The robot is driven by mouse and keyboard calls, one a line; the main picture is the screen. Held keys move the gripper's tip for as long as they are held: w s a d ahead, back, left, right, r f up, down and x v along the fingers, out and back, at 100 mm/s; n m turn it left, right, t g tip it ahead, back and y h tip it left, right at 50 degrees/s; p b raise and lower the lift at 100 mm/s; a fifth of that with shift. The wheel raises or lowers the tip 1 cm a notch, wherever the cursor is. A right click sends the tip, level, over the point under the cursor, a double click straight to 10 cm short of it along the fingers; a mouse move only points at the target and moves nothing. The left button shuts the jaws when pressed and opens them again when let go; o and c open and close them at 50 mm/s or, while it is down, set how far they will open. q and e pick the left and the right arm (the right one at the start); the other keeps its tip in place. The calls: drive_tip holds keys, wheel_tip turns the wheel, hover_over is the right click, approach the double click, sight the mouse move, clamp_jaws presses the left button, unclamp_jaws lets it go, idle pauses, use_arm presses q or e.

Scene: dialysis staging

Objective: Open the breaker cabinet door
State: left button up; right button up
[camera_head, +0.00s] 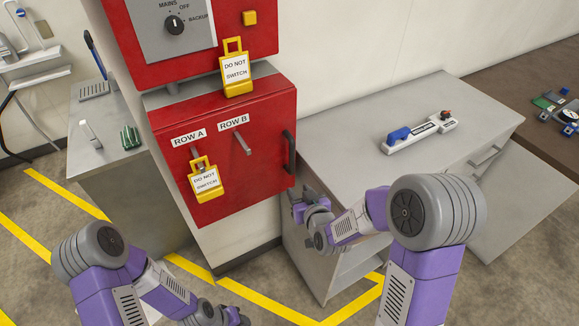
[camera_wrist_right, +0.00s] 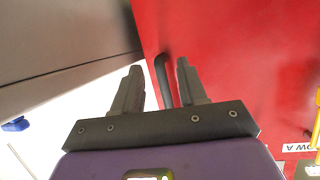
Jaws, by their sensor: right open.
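The red breaker cabinet (camera_head: 225,150) is on the wall column, its front door shut, with ROW A and ROW B labels. A dark vertical bar handle (camera_head: 290,152) sits at the door's right edge. My right gripper (camera_head: 298,208) is just below the handle, in front of the grey cabinet. In the right wrist view the gripper (camera_wrist_right: 157,68) is open, and the handle (camera_wrist_right: 162,80) appears between its two fingers; I cannot tell whether they touch it. The red door (camera_wrist_right: 240,70) fills the right side there. My left gripper (camera_head: 238,318) is low at the bottom edge, mostly cut off.
Yellow DO NOT SWITCH tags hang on the ROW A lever (camera_head: 206,180) and under the upper red panel (camera_head: 236,70). A grey cabinet (camera_head: 350,110) on the right carries a white device with a blue part (camera_head: 420,131). A grey counter (camera_head: 105,125) stands left. Yellow lines mark the floor.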

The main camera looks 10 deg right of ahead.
sight(293, 152)
wheel_tip(293, 152, up, 9)
drive_tip(key=w+t+b, duration=0.2)
drive_tip(key=t, duration=0.2)
drive_tip(key=shift+n, duration=0.3)
drive_tip(key=w, duration=0.7)
drive_tip(key=shift+a+b, duration=0.25)
drive_tip(key=shift+b, duration=0.1)
use_arm(q)
wheel_tip(293, 152, down, 4)
use_arm(e)
drive_tip(key=shift+s, duration=0.1)
clamp_jaws()
